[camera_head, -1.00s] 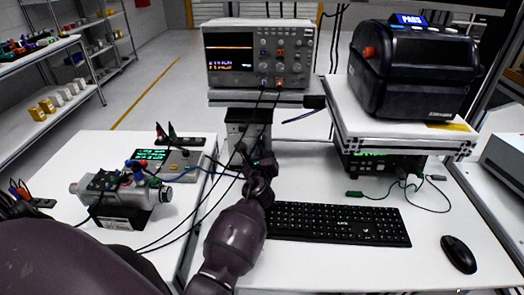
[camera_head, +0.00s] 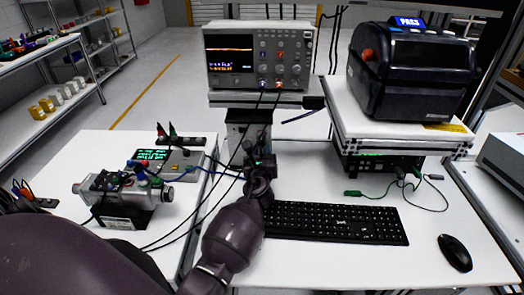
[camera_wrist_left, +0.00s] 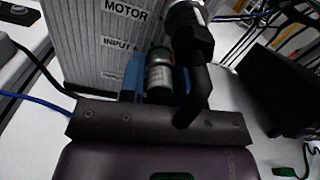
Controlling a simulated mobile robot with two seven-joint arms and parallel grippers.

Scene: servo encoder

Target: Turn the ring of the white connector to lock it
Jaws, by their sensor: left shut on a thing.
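In the head view my left arm reaches from the lower left to a dark box (camera_head: 248,128) under the oscilloscope, and my left gripper (camera_head: 262,163) is at its front. In the left wrist view a grey box (camera_wrist_left: 95,50) carries the labels MOTOR and INPUT. A round connector with a pale band (camera_wrist_left: 160,76) stands in front of it, beyond my gripper's dark body (camera_wrist_left: 155,122). The gripper is shut on this connector; the fingertips are mostly hidden. A black connector with a thick bent cable (camera_wrist_left: 195,45) is close on its right. My right gripper is not in view.
A keyboard (camera_head: 335,222) and mouse (camera_head: 456,252) lie right of my forearm. A motor unit (camera_head: 118,196) with cables is at the left. The oscilloscope (camera_head: 262,55) and a black printer (camera_head: 412,70) stand on raised platforms. Loose cables run past the gripper.

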